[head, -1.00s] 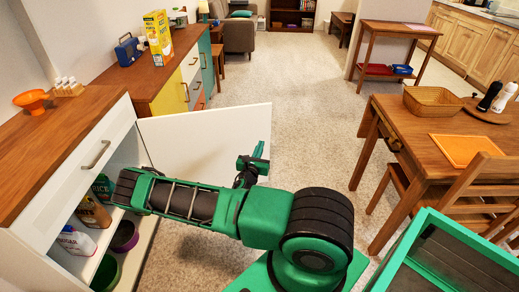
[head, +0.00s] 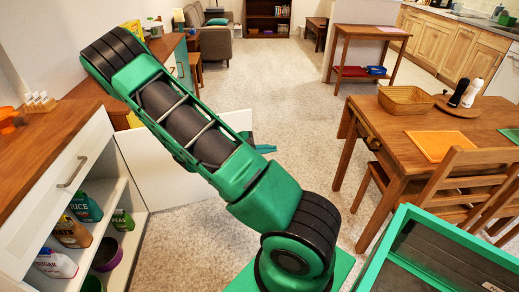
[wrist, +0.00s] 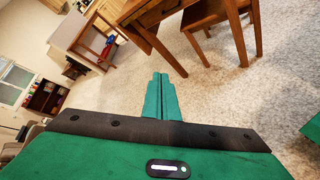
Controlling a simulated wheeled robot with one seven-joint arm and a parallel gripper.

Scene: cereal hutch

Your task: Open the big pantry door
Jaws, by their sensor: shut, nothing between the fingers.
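The white pantry door (head: 155,177) stands swung wide open from the white cabinet on the left. Its panel juts into the room, and my arm covers part of its upper edge. The open shelves beside it hold a RICE container (head: 84,207), an OATS container (head: 72,232), a SUGAR container (head: 56,263) and a PEAS container (head: 122,219). My gripper (head: 265,148) is near the door's free edge, partly hidden by my arm. In the wrist view its green fingers (wrist: 160,92) are together and empty, pointing toward carpet and table legs. I cannot see the door there.
A white drawer (head: 60,185) with a metal handle sits above the shelves. A wooden dining table (head: 375,130) and a chair (head: 440,195) stand on the right. A side table (head: 372,33) is farther back.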

